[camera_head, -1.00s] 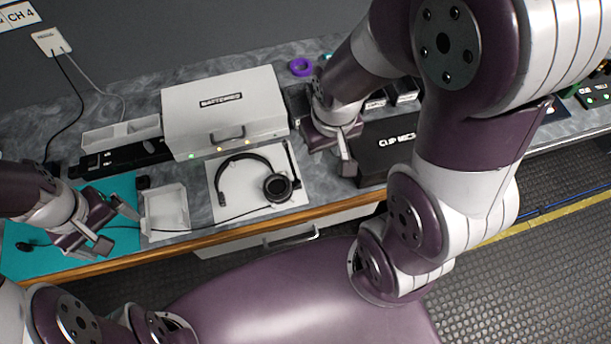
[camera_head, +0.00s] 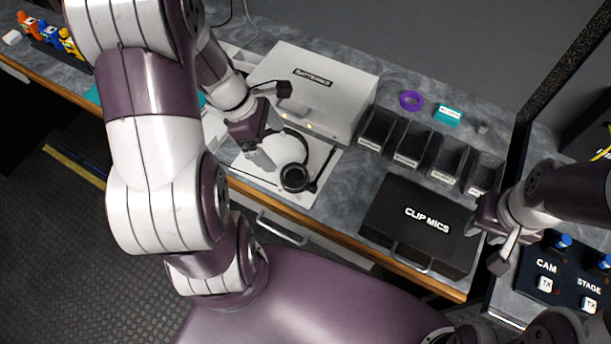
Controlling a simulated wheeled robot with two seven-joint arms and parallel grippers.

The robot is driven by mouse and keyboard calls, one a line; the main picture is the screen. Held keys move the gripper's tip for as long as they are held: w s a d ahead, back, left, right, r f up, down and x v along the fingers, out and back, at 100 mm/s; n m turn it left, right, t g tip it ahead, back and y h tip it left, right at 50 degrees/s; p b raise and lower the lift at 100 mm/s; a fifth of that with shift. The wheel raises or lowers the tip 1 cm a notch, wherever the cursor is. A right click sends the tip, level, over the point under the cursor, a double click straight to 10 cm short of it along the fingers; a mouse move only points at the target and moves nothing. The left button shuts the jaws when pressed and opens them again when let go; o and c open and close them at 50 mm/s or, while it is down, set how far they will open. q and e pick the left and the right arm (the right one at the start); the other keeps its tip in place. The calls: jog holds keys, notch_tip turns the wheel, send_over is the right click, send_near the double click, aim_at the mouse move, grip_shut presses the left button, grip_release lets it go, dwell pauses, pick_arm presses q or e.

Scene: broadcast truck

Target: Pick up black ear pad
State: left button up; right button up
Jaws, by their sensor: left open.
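A black headset (camera_head: 293,177) lies on a white sheet (camera_head: 308,198) at the middle of the counter, its round black ear cup facing up. I cannot make out a separate loose black ear pad. My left gripper (camera_head: 275,123) is open above the headset's left part, in front of the white case, and hides part of the headband. A dark block shows at its far finger; I cannot tell whether it is part of the finger. My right gripper (camera_head: 489,238) is over the right end of the clip mics case (camera_head: 418,222); its jaw gap is unclear.
A white batteries case (camera_head: 335,85) stands behind the headset. Several dark open bins (camera_head: 408,140) are right of it, with a purple ring (camera_head: 411,101) and a teal box (camera_head: 447,115) behind. A control panel (camera_head: 565,277) is at far right.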

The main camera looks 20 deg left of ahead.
aim_at(296, 176)
pick_arm(q)
jog(key=x, duration=0.3)
jog(key=b+x, duration=0.1)
jog(key=x, duration=0.3)
jog(key=b+x, duration=0.1)
jog(key=x, duration=0.3)
jog(key=shift+s+a+f, duration=0.15)
jog(key=shift+a, duration=0.15)
pick_arm(e)
notch_tip(296, 176, down, 2)
jog(key=shift+f, duration=0.1)
pick_arm(q)
jog(key=shift+d+f, duration=0.2)
jog(key=shift+f, duration=0.2)
pick_arm(e)
jog(key=shift+w, duration=0.1)
pick_arm(q)
jog(key=shift+c, duration=0.6)
jog(key=c, duration=1)
